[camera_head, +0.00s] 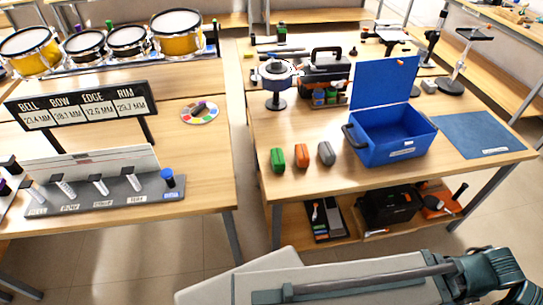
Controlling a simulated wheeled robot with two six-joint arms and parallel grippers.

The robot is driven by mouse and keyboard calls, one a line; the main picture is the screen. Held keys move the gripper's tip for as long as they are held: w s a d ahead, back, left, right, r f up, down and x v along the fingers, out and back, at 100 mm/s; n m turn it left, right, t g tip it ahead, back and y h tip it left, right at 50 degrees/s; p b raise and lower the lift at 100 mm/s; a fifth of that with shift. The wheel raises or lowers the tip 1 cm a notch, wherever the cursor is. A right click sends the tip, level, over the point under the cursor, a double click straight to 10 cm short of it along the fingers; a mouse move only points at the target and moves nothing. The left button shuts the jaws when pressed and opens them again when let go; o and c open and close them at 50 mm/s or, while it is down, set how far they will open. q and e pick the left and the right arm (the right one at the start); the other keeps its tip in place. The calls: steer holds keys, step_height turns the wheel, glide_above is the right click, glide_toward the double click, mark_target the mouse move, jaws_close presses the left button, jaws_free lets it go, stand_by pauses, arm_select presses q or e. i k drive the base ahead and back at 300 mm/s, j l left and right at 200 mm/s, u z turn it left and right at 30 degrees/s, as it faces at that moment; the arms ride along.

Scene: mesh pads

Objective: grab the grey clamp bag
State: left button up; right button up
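A grey bag (326,153), likely the grey clamp bag, lies on the wooden table near its front edge. It is the rightmost of three similar small bags in a row, beside the orange bag (301,156) and the green bag (277,159). Nothing touches the grey bag. One of my arms, grey and dark teal, crosses the bottom right of the view, well in front of the table and below the bags. No fingertips of either gripper show.
An open blue box (391,140) stands right of the grey bag, lid raised. A blue mat (484,136) lies at the right. Behind are a round device on a stand (276,82) and a black toolbox (326,72). A lower shelf holds cases. Another table stands left across a gap.

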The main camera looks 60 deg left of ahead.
mark_target(327, 154)
steer(key=u, duration=1.95)
